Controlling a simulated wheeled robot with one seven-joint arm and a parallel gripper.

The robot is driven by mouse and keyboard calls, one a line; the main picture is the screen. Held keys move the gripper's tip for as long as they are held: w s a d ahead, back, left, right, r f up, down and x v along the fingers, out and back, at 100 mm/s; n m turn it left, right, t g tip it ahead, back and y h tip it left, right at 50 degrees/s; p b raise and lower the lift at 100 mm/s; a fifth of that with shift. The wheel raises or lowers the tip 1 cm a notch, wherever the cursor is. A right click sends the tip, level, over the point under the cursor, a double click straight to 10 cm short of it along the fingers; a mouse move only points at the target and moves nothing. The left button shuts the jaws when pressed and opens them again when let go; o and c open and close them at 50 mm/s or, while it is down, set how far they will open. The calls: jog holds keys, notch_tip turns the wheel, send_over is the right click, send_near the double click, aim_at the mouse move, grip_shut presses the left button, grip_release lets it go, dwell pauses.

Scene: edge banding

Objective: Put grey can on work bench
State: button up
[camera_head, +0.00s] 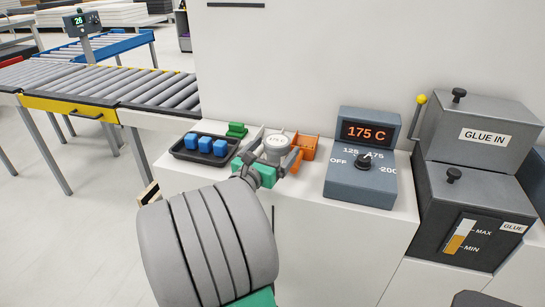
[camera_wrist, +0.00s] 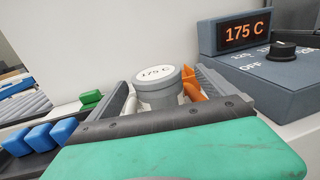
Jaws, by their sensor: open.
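The grey can (camera_head: 277,145) stands upright among small items on the white counter (camera_head: 318,197). The can's lower part is hidden by my gripper. I cannot tell which surface is the work bench.
A black tray of blue blocks (camera_head: 205,145) lies left of the can, with a green piece (camera_head: 237,130) behind. An orange holder (camera_head: 308,147) is close on the right. A control box (camera_head: 361,180) reading 175 C and a glue unit (camera_head: 470,200) stand further right. A roller conveyor (camera_head: 110,85) is at left.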

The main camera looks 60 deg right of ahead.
aim_at(281, 140)
jog(key=d, duration=0.4)
jog(key=d+f, duration=0.1)
jog(key=d, duration=0.1)
jog(key=shift+w, duration=0.2)
jog(key=shift+r, duration=0.15)
grip_shut()
dwell(0.6)
